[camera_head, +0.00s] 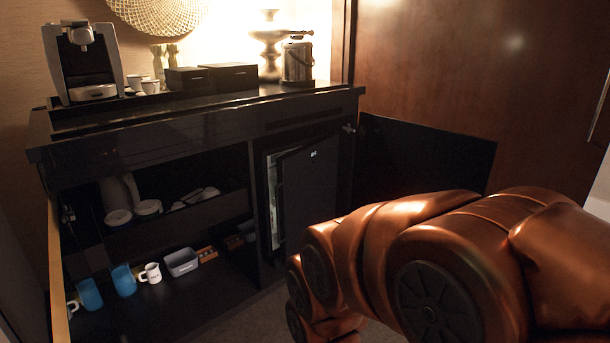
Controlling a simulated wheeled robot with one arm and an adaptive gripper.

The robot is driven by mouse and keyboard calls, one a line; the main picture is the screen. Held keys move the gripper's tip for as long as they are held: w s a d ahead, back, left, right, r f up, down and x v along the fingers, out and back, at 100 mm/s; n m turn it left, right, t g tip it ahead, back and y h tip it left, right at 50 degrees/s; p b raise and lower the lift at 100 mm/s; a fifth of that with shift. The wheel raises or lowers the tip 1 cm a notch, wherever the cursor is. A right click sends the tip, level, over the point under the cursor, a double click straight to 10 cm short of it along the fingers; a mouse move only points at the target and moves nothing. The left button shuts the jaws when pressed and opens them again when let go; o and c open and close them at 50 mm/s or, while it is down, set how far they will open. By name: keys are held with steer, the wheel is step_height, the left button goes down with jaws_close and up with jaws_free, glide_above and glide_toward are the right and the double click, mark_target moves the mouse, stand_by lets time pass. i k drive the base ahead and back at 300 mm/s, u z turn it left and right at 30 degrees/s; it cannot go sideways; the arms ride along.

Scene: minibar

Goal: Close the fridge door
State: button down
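The small black fridge (266,160) sits in the right bay of the dark cabinet. Its black fridge door (309,192), with a small pale mark near the top, stands ajar. A narrow gap along the door's left side shows a strip of the pale interior. The right edge of the door seems to be the hinge side. My copper-coloured arm reaches in from the lower right, in front of and to the right of the fridge, and covers the area by the door's lower right. My gripper is not visible.
A black cabinet door (425,152) stands wide open right of the fridge, behind my arm. The open left bay holds blue cups (123,280), a white mug (150,273) and a grey-blue container (181,262). A coffee machine (84,62) stands on the countertop.

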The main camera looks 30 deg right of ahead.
mark_target(306, 188)
steer(key=z, duration=0.2)
steer(key=i, duration=1.1)
steer(key=u, duration=0.25)
